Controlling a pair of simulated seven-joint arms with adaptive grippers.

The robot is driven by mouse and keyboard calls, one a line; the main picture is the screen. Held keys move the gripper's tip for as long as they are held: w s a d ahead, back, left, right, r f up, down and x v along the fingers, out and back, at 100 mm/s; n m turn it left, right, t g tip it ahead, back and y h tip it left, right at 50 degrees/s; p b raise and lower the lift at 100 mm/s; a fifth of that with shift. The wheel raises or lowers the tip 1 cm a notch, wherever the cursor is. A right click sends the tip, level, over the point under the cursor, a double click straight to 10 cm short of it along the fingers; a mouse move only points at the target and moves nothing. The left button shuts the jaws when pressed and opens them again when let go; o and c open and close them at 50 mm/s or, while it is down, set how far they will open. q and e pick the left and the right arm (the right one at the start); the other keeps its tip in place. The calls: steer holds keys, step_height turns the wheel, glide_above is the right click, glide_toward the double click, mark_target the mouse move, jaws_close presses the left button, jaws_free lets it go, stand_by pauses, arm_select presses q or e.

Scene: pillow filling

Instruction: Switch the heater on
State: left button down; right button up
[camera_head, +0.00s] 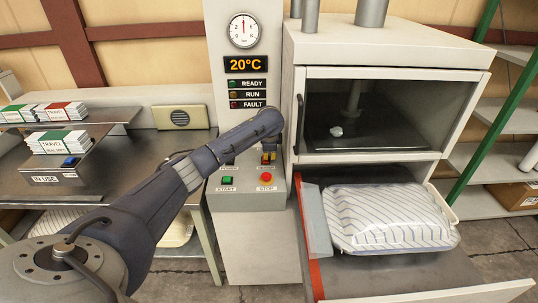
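The control cabinet (250,250) stands in the middle, with a sloped panel carrying a green START button (227,180) and a red STOP button (266,178). Above STOP is a small switch with yellowish and dark parts (268,158); its label is too small to read surely. My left arm reaches in from the lower left, and its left gripper (268,149) hangs over this switch. The arm's end hides the fingers, so touch and opening cannot be told. The display (246,64) reads 20°C. My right gripper is not in view.
The left bench (120,150) holds stacked TRAVEL packs (58,142). Green-posted shelving (500,100) stands at the far right.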

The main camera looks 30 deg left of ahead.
arm_select(q)
steer(key=shift+w+a+f, duration=0.25)
steer(key=shift+f, duration=0.4)
steer(key=shift+s+d, duration=0.15)
steer(key=shift+s, duration=0.05)
steer(key=shift+s+d+r, duration=0.15)
steer(key=shift+s+d, duration=0.15)
steer(key=shift+s, duration=0.1)
steer(key=shift+r, duration=0.1)
steer(key=shift+d+r, duration=0.15)
steer(key=v, duration=1.3)
steer(key=shift+s+r, duration=0.2)
steer(key=shift+r, duration=0.1)
